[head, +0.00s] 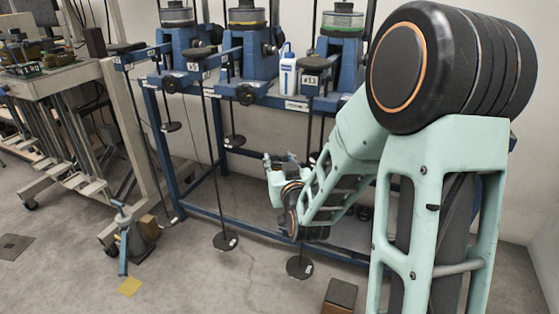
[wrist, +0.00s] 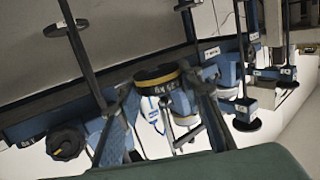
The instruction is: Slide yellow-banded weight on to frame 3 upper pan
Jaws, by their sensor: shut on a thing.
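The yellow-banded weight (wrist: 158,77) is a dark disc with a yellow rim band and white lettering, between my gripper's fingers in the wrist view. My gripper (wrist: 162,98) is shut on it. In the head view my gripper (head: 280,168) is low in front of the bench; the weight cannot be made out there. The right-hand blue frame (head: 338,62), with a tag that seems to end in 3, stands behind my arm. A dark pan (head: 316,157) hangs just right of my gripper, partly hidden. A lower pan (head: 300,267) hangs near the floor on a rod.
Two more blue frames (head: 182,54) (head: 243,55) stand to the left, with hanging rods and pans. A white bottle (head: 287,72) stands between frames. A rod with a disc (wrist: 66,28) shows in the wrist view. A dark box (head: 340,297) is on the floor.

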